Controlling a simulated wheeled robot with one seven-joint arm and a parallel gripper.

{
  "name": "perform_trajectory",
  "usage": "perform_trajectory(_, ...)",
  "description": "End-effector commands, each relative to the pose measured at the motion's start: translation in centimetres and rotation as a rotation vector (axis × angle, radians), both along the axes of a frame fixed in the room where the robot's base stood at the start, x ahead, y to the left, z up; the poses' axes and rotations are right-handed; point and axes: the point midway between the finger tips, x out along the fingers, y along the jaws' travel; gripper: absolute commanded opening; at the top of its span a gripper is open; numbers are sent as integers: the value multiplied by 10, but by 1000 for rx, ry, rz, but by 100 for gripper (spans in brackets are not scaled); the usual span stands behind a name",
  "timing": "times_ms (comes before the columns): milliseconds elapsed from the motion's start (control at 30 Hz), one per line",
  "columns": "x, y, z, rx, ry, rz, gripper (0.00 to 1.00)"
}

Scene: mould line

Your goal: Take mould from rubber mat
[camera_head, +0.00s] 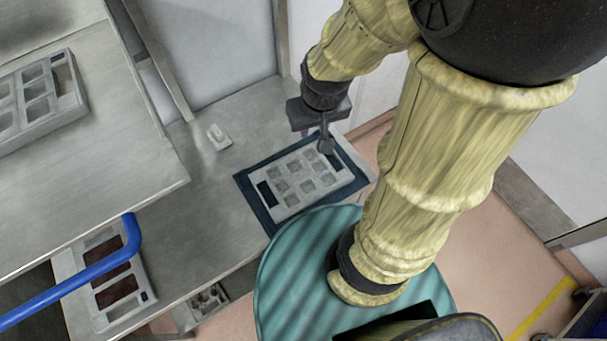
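A light grey mould (285,192) with several square cavities lies flat on a dark blue rubber mat (262,216) on the metal bench. A dark slot shows near each of its two ends. My gripper (326,146) is over the right end of the mould, pointing down. One finger shows near the dark slot there; the other is mostly hidden behind it or by the gripper body. I cannot tell whether the gripper touches the mould or how far its fingers are apart.
A metal table (95,165) at the left carries another grey mould (36,117). A small white block (218,136) sits on the bench behind the mat. A blue rail (85,276) crosses the lower left, above a tray with brown cavities (103,321). Walls stand behind the bench.

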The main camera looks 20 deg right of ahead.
Motion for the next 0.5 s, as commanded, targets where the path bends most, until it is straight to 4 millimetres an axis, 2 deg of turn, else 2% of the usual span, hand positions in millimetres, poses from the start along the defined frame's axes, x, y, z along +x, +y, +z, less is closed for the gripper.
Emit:
perform_trajectory(167,0,0,-11,0,0,0,32)
perform_trajectory(400,0,0,-50,0,0,0,32)
perform_trajectory(500,0,0,-53,0,0,0,32)
